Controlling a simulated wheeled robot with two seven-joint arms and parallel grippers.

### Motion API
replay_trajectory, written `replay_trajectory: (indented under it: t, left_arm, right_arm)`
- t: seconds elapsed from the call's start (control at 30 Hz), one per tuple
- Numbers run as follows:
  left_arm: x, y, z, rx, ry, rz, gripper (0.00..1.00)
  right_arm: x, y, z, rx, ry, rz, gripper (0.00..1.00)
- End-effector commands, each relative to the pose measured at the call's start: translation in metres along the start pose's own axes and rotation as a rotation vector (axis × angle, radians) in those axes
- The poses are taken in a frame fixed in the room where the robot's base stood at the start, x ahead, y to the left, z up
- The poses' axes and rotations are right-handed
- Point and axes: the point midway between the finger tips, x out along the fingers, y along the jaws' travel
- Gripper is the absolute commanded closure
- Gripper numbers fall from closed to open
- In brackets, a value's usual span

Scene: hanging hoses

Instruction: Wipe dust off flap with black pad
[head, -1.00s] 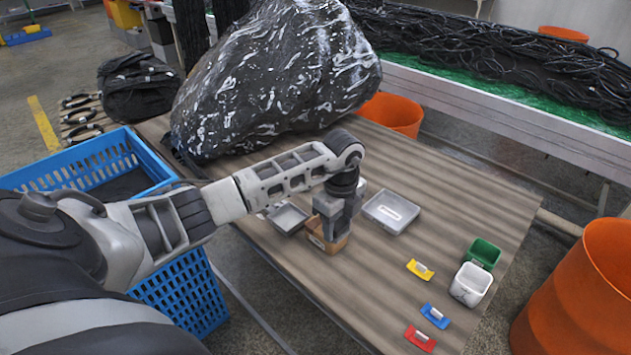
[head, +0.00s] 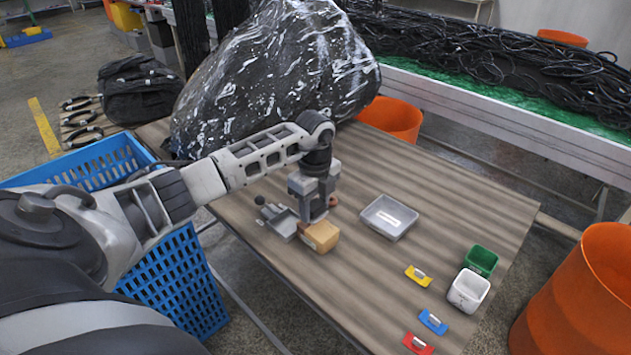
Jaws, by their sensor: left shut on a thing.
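My left gripper (head: 312,214) is low over the table, right behind a small tan box (head: 322,236). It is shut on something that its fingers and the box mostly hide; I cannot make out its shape. A small brown round piece (head: 333,201) shows at the gripper's right side. I cannot clearly see a black pad anywhere. I cannot tell which face of the tan box is a flap, nor see dust on it. My right gripper is not in view.
A grey tray (head: 372,222) lies right of the box, a grey dustpan-like tool (head: 283,224) left of it. Yellow (head: 418,276), blue (head: 433,321) and red (head: 419,343) handled pieces lie near green (head: 482,262) and white (head: 468,290) bins. A large black wrapped bundle (head: 275,80) stands behind.

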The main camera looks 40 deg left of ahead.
Motion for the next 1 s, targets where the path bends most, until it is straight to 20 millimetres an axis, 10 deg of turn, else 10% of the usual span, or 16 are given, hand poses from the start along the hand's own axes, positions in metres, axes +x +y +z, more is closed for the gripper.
replay_trajectory:
  t: [0.5, 1.0]
  left_arm:
    - [-0.048, 0.000, 0.001, 0.000, -0.001, -0.001, 0.74]
    - [-0.049, 0.000, 0.000, -0.001, 0.000, -0.001, 0.74]
  right_arm:
    - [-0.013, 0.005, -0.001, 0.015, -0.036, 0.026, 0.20]
    - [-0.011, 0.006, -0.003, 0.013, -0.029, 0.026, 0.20]
